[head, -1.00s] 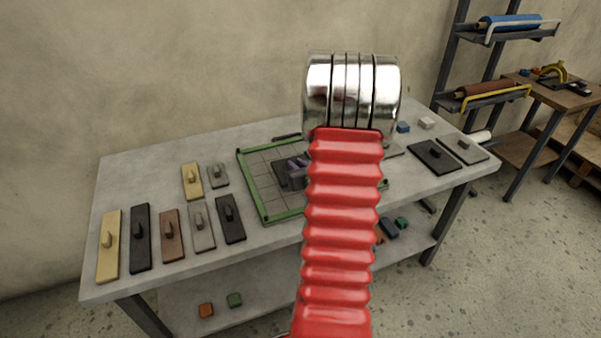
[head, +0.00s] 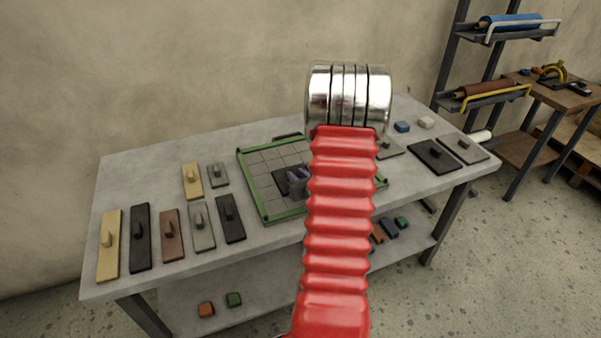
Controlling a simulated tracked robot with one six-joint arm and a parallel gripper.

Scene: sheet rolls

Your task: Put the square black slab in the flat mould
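The flat mould (head: 258,196) is a green-framed tray with a grey grid floor, lying in the middle of the table. My gripper (head: 297,181) is low over the mould, partly hidden behind my red arm. The square black slab (head: 281,178) is at my fingers, inside the frame and over the grid. My fingers look closed on its knob, though the grip is small and partly covered. I cannot tell whether the slab touches the floor of the mould. The right part of the mould is hidden by my arm.
Several knobbed slabs lie left of the mould, among them a yellow one (head: 109,246) and a black one (head: 230,219). A wide black slab (head: 432,155) and a grey one (head: 461,149) lie at the right. Small blocks (head: 402,127) stand at the back right.

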